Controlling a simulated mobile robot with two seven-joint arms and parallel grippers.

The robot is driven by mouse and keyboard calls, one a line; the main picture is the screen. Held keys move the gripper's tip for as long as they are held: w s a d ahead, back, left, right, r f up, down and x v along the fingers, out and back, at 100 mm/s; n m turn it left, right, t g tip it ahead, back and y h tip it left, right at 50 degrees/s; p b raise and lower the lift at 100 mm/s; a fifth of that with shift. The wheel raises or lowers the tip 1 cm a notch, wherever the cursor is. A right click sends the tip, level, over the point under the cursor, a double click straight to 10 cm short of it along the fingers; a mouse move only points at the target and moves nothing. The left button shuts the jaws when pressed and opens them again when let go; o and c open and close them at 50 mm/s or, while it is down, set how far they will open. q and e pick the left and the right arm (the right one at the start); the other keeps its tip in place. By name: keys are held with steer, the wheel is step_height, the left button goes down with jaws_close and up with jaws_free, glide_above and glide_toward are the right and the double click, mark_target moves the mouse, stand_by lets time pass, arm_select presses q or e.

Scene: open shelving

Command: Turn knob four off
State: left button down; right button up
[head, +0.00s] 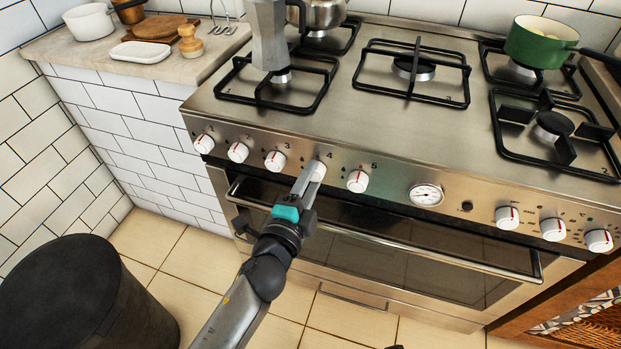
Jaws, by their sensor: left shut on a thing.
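Knob four (318,168) is a white knob on the steel front panel of the stove, just below the printed 4. My left gripper (312,173) reaches up from below and is shut on this knob. The fingers cover much of it, so its red mark and exact angle are hard to tell. Knob three (275,160) is to its left and knob five (357,181) to its right, both apart from the fingers.
The oven handle (390,250) runs below the knobs, close to my left wrist. A moka pot (268,38) and a green pot (541,42) stand on the stove top. A dark round bin (70,290) stands on the floor at the left.

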arm_select(q)
steer(key=shift+c, duration=1.8)
jaws_free()
steer(key=v, duration=1.5)
steer(key=shift+s, duration=0.1)
steer(key=shift+f, duration=0.1)
